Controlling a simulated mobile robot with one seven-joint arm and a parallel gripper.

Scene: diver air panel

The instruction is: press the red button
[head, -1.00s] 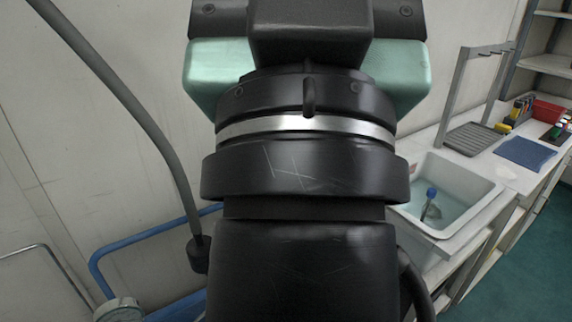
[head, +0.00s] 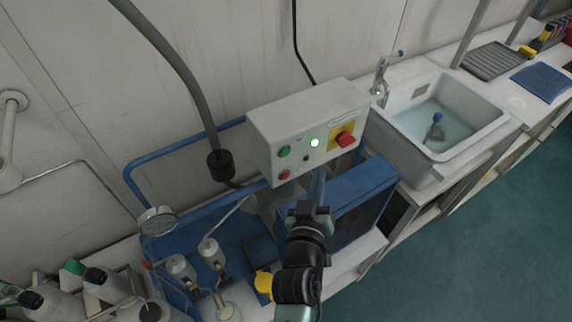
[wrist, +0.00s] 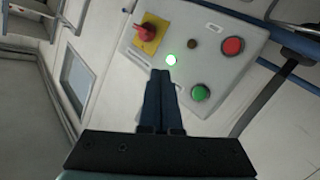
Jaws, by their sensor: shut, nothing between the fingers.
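The red button (head: 284,174) is round and sits low on the front of a pale grey control box, below a green button (head: 284,152). In the wrist view the red button (wrist: 233,45) is at the upper right, with the green button (wrist: 200,92) below it. My gripper (head: 318,180) is in front of the box, below and to the right of the red button. Its blue fingers (wrist: 160,72) are closed together and empty. In the wrist view their tips point near the lit indicator (wrist: 170,59), left of the red button. I see no contact with the button.
A red rotary switch (head: 345,138) on a yellow plate is on the same box. A blue frame with a pressure gauge (head: 158,221) and bottles stand at left. A blue case (head: 355,200) is beside my arm. A sink (head: 445,110) is at right.

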